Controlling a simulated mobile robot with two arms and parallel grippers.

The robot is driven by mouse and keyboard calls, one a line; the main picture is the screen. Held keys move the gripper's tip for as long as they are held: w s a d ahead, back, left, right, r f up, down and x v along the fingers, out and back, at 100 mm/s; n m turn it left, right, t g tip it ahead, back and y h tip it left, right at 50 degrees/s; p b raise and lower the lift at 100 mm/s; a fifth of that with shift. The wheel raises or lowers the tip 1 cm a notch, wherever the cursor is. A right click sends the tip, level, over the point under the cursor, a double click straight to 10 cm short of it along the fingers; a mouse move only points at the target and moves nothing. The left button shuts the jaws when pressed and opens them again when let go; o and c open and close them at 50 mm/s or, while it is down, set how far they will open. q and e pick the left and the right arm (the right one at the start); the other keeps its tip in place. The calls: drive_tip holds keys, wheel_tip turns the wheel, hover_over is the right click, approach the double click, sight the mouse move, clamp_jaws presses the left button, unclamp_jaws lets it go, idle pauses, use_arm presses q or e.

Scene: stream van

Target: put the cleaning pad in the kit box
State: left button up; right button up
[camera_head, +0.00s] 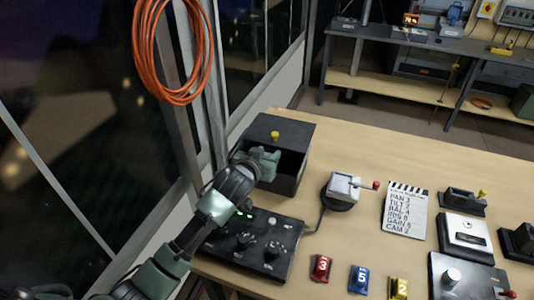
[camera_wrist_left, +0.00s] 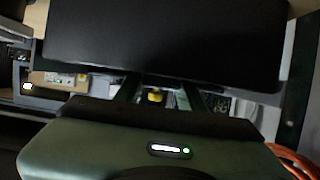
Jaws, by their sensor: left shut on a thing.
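A black box (camera_head: 288,181), which I take for the kit box, stands at the table's far left corner. A yellow knob (camera_head: 275,135) shows on its dark top (camera_head: 293,131), and its near part looks open and dark inside. My left gripper (camera_head: 265,157) is at the left of this opening, just short of the knob. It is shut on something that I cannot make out. In the left wrist view a wide dark panel (camera_wrist_left: 165,40) hides the fingertips, and a yellow piece (camera_wrist_left: 155,96) shows between the fingers. I cannot pick out the cleaning pad. My right gripper is not in view.
A black control panel (camera_head: 276,258) lies in front of the box, under my left arm. A grey device with a crank (camera_head: 343,187), a slate (camera_head: 405,210) and numbered blocks (camera_head: 359,279) stand to the right. The table's far middle is clear. Orange cable (camera_head: 137,40) hangs at the left.

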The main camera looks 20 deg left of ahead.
use_arm(q)
drive_tip(key=shift+f, duration=0.35)
drive_tip(key=o, duration=1.3)
drive_tip(key=shift+r, duration=0.55)
drive_tip(key=b+v, duration=0.1)
drive_tip(key=v, duration=1.1)
drive_tip(key=shift+a+r, duration=0.1)
drive_tip(key=shift+r, duration=0.05)
